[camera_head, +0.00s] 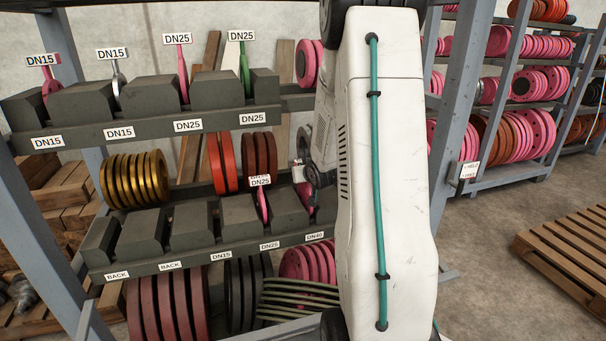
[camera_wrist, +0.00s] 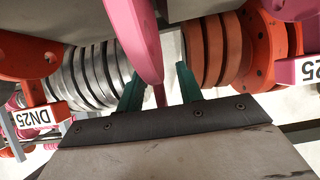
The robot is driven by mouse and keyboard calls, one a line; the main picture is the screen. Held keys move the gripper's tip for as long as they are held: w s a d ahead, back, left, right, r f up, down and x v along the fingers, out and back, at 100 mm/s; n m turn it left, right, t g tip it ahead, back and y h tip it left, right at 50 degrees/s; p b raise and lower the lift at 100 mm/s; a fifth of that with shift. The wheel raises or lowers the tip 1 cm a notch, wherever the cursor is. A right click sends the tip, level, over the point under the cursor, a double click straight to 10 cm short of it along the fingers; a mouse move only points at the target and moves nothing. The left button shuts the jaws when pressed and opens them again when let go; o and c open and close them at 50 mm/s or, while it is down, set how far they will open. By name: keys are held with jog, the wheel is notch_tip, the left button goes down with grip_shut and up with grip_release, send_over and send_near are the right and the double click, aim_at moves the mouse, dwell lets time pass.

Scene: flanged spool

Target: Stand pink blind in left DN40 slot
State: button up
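In the wrist view a pink blind (camera_wrist: 128,32) reaches down between the two green fingers of my gripper (camera_wrist: 160,78). Its narrow stem lies between them, with light gaps showing on both sides, so the gripper looks open around it. In the head view my arm hides most of the gripper and of a pink piece (camera_head: 305,194) beside the lower slot row. I cannot tell whether that piece is seated. A DN40 label (camera_head: 315,236) marks the right end of the visible lower row (camera_head: 205,254); the slots farther right are hidden. A pink DN25-tagged blind (camera_head: 262,206) stands left of there.
The upper slot row (camera_head: 150,124) holds tagged pink, grey and green blinds. Gold discs (camera_head: 134,179) and red discs (camera_head: 222,162) hang between the rows. A grey rack post (camera_head: 465,110) stands right of my arm. A pallet (camera_head: 568,240) lies on open floor at right.

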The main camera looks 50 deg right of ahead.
aim_at(310, 192)
jog(key=v, duration=0.8)
jog(key=shift+w+d, duration=0.1)
dwell(0.5)
jog(key=s+a+f+g+y, duration=0.2)
jog(key=s+a+f+g, duration=0.3)
jog(key=s, duration=0.3)
jog(key=s+a+r+n+g+y, duration=0.1)
jog(key=s+a+r, duration=0.3)
jog(key=a, duration=0.6)
jog(key=s+a+r+n+g+y, duration=0.1)
jog(key=s+a+r, duration=0.4)
jog(key=a, duration=0.6)
jog(key=s+a+r+n+g+y, duration=0.2)
jog(key=s+a+r+n, duration=0.2)
jog(key=a, duration=0.6)
notch_tip(310, 192, up, 3)
jog(key=shift+s+a+f, duration=0.15)
jog(key=shift+s+a, duration=0.2)
jog(key=shift+a, duration=0.05)
